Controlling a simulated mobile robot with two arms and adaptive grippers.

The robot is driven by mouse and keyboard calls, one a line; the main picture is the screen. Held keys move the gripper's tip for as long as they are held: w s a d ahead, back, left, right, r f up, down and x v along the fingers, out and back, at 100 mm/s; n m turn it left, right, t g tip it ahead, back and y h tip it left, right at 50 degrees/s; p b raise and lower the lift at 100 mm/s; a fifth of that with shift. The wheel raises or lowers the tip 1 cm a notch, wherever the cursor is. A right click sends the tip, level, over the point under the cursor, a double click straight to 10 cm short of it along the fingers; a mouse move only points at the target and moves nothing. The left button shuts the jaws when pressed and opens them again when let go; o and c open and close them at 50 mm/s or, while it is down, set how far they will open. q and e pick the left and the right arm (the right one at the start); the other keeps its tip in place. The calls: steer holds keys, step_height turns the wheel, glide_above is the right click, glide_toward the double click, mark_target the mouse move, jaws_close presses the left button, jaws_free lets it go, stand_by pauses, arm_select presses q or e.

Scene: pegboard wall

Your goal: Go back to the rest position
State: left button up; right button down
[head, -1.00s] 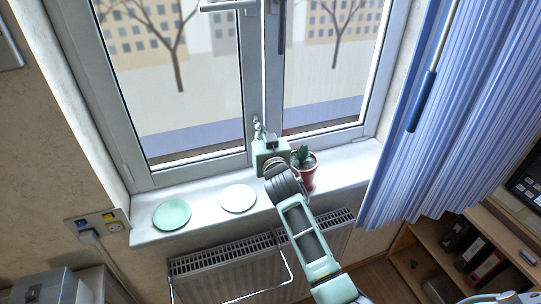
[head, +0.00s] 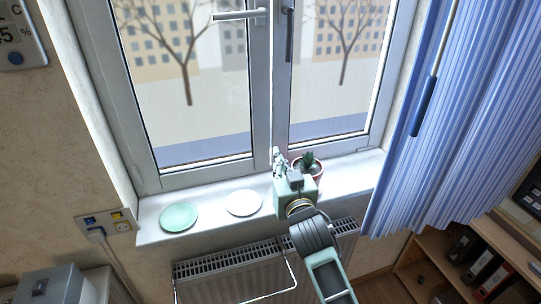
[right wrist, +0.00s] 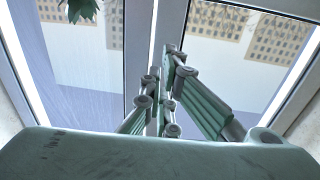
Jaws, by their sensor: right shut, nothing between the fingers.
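My right gripper (head: 279,160) is in front of the window, just above the sill and left of the potted plant. Its fingers are shut and empty. In the right wrist view the fingers (right wrist: 168,95) come together with the window frame behind them. My right arm reaches up from the bottom of the head view. My left gripper is not in view.
A potted plant (head: 309,165) stands on the window sill (head: 345,175), partly hidden by my right wrist. A green plate (head: 179,217) and a white plate (head: 243,203) lie on the sill. Below is a radiator (head: 225,270). A blue curtain (head: 440,130) hangs at right.

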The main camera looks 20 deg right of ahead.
steer(key=s+f+g, duration=0.7)
steer(key=s+f, duration=0.7)
steer(key=f, duration=0.1)
steer(key=s+a+f+n+g+y, duration=0.15)
steer(key=s+f+g, duration=0.25)
steer(key=s, duration=0.7)
steer(key=s+a+f+n+g+y, duration=0.1)
steer(key=s+f+n+g, duration=0.15)
steer(key=s, duration=0.85)
steer(key=s+f+g, duration=0.2)
steer(key=s+f, duration=0.1)
steer(key=f, duration=2.7)
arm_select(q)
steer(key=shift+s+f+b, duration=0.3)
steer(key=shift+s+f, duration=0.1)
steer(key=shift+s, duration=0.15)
arm_select(e)
steer(key=s+d+f+g, duration=0.1)
steer(key=s+d+f, duration=0.2)
steer(key=s+f, duration=1.1)
steer(key=shift+s+h, duration=0.35)
steer(key=shift+s, duration=0.75)
steer(key=shift+g, duration=0.25)
